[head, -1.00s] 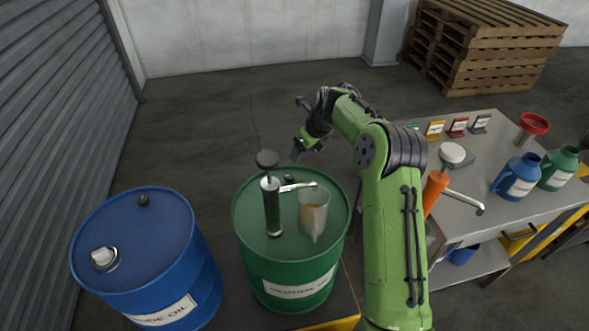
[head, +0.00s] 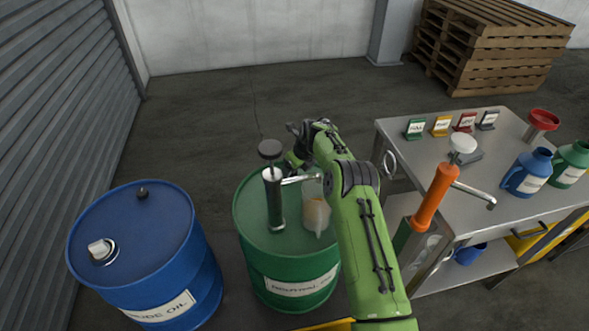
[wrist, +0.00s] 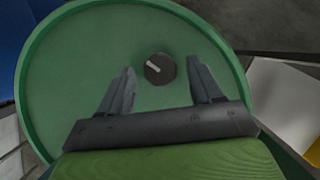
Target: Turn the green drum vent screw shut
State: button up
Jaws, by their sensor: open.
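The green drum (head: 290,262) stands at the centre of the head view. In the wrist view its green lid (wrist: 70,75) fills most of the picture. The vent screw (wrist: 159,69) is a small dark round knob with a pale bar across its top, tilted down to the right. My gripper (wrist: 163,77) is open, its two fingers apart on either side of the screw in the picture, with visible gaps. I cannot tell its height above the lid. In the head view my gripper (head: 293,162) is at the drum's far edge, and the screw cannot be made out there.
A dark hand pump (head: 273,200) stands on the green lid, its spout over a clear jug (head: 317,214) with amber liquid. A blue drum (head: 150,225) stands left. An orange pump (head: 433,198) stands right, near the steel table (head: 400,150).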

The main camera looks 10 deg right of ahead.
jog(key=c, duration=1)
jog(key=shift+c, duration=0.2)
jog(key=shift+a+m+h, duration=0.15)
jog(key=shift+m+h, duration=0.4)
jog(key=shift+m, duration=0.9)
jog(key=shift+a+m+h, duration=0.1)
jog(key=shift+m+h, duration=0.45)
jog(key=shift+m, duration=0.9)
jog(key=o, duration=1)
jog(key=shift+s, duration=0.1)
jog(key=shift+o, duration=0.2)
